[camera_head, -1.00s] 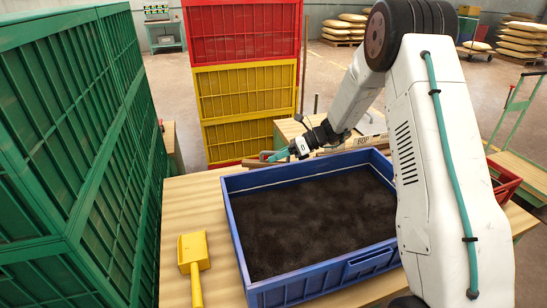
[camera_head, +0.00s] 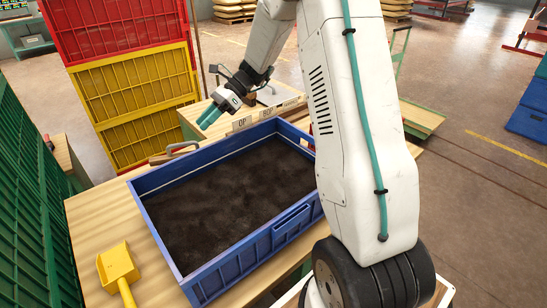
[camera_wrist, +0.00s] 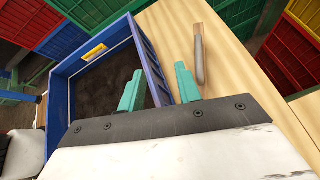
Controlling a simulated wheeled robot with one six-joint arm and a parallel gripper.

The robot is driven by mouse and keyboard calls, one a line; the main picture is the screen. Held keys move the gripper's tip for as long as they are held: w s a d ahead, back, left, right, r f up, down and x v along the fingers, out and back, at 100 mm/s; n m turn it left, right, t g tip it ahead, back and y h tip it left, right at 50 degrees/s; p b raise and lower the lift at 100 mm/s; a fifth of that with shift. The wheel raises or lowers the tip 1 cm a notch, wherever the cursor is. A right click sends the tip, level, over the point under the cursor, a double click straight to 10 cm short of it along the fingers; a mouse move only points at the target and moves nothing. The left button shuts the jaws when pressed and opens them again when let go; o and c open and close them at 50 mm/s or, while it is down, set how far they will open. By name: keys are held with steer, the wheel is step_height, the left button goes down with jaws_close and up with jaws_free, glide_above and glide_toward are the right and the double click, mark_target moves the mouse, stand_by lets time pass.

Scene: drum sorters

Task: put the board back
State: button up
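The blue crate (camera_head: 285,226) holds dark soil and also shows in the wrist view (camera_wrist: 152,62). My gripper (camera_head: 207,118) is above and behind the crate's far rim. Its teal fingers are apart in the wrist view (camera_wrist: 158,86), with nothing visible held between them.
A yellow scoop (camera_head: 118,265) lies on the bench (camera_head: 90,225) left of the crate. Small lettered cards (camera_head: 242,123) stand behind the crate. Yellow (camera_head: 135,90) and green (camera_head: 30,190) stacked crates rise at left.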

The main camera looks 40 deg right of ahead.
steer(key=s+a+r+n+g+h, duration=0.1)
steer(key=s+a+r+n+h, duration=0.1)
steer(key=s+r+n, duration=0.3)
steer(key=s+a+r+n+h, duration=0.2)
steer(key=s+a, duration=0.1)
steer(key=s, duration=0.4)
steer(key=s+a+r+n+g+h, duration=0.1)
steer(key=s+a+r+n, duration=0.1)
steer(key=s+r+n, duration=0.3)
steer(key=s+d+f+n+t+h, duration=0.1)
steer(key=s+n+h, duration=0.2)
steer(key=s, duration=0.7)
steer(key=s+d+f+n+t+h, duration=0.1)
steer(key=s+d+n+h, duration=0.1)
steer(key=s+n, duration=0.4)
steer(key=s+h, duration=0.1)
steer(key=s, duration=0.3)
steer(key=shift+f+n+h, duration=0.3)
